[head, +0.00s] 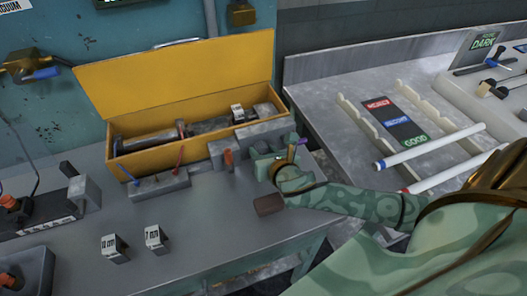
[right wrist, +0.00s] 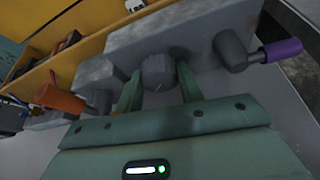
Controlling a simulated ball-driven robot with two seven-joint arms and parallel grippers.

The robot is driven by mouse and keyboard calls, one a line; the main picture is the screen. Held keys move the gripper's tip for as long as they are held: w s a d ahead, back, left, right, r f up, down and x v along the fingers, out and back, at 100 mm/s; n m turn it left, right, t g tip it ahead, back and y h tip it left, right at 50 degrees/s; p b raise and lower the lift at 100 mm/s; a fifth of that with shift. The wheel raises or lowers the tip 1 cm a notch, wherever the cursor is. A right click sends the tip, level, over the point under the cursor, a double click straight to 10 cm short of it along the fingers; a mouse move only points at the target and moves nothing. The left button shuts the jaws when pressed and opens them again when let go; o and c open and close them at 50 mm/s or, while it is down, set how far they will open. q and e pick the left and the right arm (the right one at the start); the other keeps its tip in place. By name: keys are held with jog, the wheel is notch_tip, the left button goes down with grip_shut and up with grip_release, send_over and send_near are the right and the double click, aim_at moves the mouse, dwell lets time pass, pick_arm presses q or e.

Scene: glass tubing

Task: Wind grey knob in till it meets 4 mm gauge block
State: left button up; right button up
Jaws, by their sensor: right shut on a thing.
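The grey knob (right wrist: 157,70) sticks out from the front of a grey metal fixture (right wrist: 205,38) in the right wrist view. My right gripper (right wrist: 159,86) is shut on this knob, one green finger on each side. In the head view my right gripper (head: 268,160) is at the right end of the fixture (head: 262,130) and hides the knob. A small block with a white label (head: 238,112) stands at the fixture's back. Two more labelled blocks (head: 115,248) (head: 156,238) stand on the bench. I cannot read which one is 4 mm. The knob's gap to any block is hidden.
A purple-handled crank (right wrist: 283,50) is right of the knob and an orange handle (right wrist: 60,98) is left. A yellow open box (head: 190,125) stands behind. The bench's front middle is clear.

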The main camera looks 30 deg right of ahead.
jog(key=shift+d+m+y+p, duration=0.1)
jog(key=shift+m+y+p, duration=0.4)
jog(key=shift+m+y, duration=0.15)
jog(key=shift+f+m+t+y, duration=0.1)
jog(key=shift+m+t+y, duration=0.35)
jog(key=shift+m, duration=0.5)
jog(key=m, duration=0.1)
jog(key=m+t+y+b, duration=0.1)
jog(key=shift+d+f+m, duration=0.15)
jog(key=shift+f+m, duration=0.05)
jog(key=shift+m, duration=0.1)
jog(key=shift+m+t+y+b, duration=0.35)
jog(key=shift+m+y+b, duration=0.05)
jog(key=shift+m+b, duration=0.4)
jog(key=shift+r, duration=0.1)
jog(key=o, duration=1)
